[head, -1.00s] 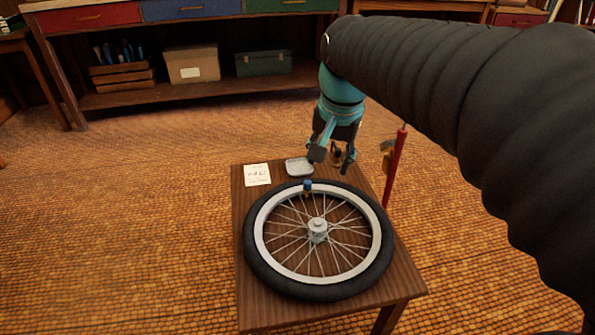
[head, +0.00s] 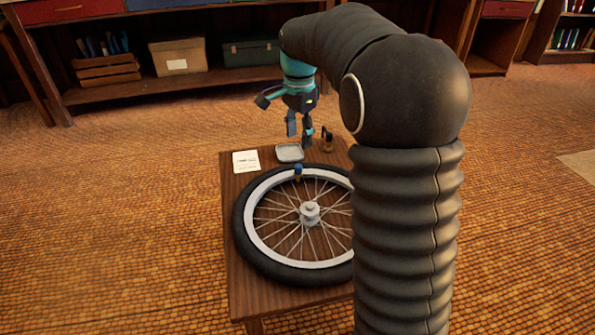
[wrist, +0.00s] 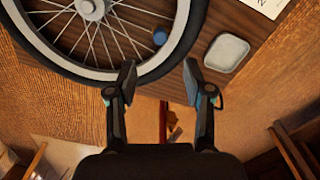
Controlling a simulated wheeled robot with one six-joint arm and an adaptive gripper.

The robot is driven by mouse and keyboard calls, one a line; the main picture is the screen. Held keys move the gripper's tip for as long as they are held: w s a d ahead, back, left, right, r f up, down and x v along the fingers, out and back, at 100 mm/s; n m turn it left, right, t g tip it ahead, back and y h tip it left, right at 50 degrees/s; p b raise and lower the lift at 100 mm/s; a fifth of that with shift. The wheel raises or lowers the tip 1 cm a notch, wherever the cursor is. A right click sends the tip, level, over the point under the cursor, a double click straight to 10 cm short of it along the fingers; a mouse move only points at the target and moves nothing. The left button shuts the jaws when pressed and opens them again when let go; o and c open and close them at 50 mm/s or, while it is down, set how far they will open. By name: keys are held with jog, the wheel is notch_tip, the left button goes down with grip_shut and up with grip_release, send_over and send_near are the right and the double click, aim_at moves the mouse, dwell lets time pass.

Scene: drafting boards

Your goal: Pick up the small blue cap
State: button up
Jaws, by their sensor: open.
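The small blue cap (head: 298,168) sits at the far rim of a bicycle wheel (head: 243,222) that lies flat on a small wooden table (head: 240,305). In the wrist view the cap (wrist: 160,37) is a round blue spot by the inner edge of the white rim. My gripper (head: 299,140) hangs above the far side of the table, beyond the cap and apart from it. In the wrist view my gripper (wrist: 160,75) has its two fingers spread with nothing between them, and the cap lies ahead of the gap.
A shallow grey tray (head: 290,153) and a white paper card (head: 245,161) lie at the table's far edge. A small dark and brass item (head: 327,139) stands at the far right corner. A shelf unit (head: 135,95) with boxes stands behind. Open floor surrounds the table.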

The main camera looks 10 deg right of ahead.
aim_at(297, 166)
jog(key=f, duration=0.3)
jog(key=f+b, duration=0.1)
jog(key=f, duration=0.5)
jog(key=shift+a+f+b, duration=0.15)
jog(key=shift+a+b, duration=0.1)
jog(key=shift+b, duration=0.05)
jog(key=c, duration=0.7)
